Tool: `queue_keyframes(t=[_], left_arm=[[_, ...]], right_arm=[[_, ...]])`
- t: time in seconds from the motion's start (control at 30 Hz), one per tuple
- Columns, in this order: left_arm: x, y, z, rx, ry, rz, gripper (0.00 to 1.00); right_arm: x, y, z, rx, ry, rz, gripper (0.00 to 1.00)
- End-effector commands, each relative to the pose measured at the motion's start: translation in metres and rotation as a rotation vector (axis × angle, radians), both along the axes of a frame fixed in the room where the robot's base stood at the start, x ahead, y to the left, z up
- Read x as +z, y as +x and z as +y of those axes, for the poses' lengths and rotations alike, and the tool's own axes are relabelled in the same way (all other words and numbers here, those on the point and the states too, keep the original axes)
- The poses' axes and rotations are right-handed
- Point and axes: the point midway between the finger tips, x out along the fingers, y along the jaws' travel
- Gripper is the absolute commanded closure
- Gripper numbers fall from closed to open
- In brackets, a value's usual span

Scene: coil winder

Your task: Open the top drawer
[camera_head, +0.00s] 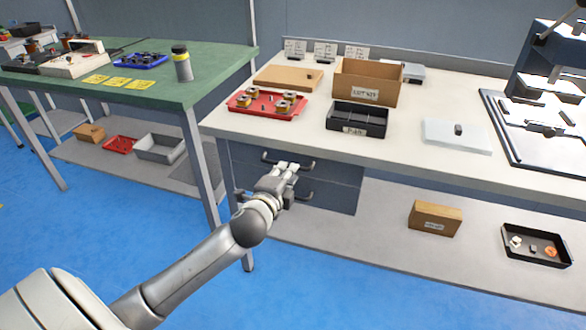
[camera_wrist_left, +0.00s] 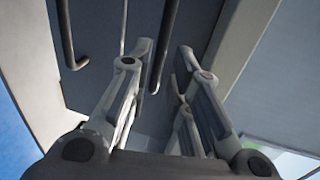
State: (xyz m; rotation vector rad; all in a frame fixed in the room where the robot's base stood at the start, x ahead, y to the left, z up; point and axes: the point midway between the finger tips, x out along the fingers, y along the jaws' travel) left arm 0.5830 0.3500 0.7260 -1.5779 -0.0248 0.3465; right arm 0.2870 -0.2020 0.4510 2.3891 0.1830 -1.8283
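The drawer unit hangs under the white-topped workbench. Its top drawer (camera_head: 335,172) appears closed, with a dark bar handle (camera_head: 268,157). A lower drawer (camera_head: 335,198) with its own handle (camera_head: 308,196) is below. My left gripper (camera_head: 287,167) is in front of the top drawer, at its handle, hiding part of it. In the left wrist view the fingers (camera_wrist_left: 166,48) are apart, with the top handle (camera_wrist_left: 167,30) in the gap between them. I see no clear contact with it. The lower handle (camera_wrist_left: 66,35) is to the left there. My right gripper is not in view.
The green table (camera_head: 205,75) has a leg (camera_head: 205,175) just left of the drawers. The bench top (camera_head: 410,150) carries a red tray (camera_head: 268,112), a black bin (camera_head: 357,120) and a cardboard box (camera_head: 368,82). Blue floor in front is clear.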

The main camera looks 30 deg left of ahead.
Motion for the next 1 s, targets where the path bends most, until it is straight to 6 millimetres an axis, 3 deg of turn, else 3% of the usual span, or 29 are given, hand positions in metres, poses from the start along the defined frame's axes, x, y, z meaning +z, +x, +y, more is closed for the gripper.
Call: queue_keyframes(t=[0.1, 0.3, 0.7, 0.87, 1.0], left_arm=[[-0.005, 0.019, 0.005, 0.001, 0.000, 0.000, 0.81], [-0.009, 0.040, 0.009, 0.000, -0.002, 0.000, 0.81], [-0.011, 0.046, 0.011, -0.001, -0.001, 0.001, 0.81], [-0.011, 0.046, 0.011, -0.001, -0.001, 0.001, 1.00], [-0.011, 0.046, 0.011, -0.001, -0.002, 0.002, 1.00]], right_arm=[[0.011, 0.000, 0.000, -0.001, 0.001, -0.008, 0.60], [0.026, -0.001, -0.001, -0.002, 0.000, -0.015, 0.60], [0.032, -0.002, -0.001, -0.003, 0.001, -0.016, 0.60], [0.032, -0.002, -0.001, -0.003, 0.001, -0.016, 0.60], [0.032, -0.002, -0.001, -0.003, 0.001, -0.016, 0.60]])
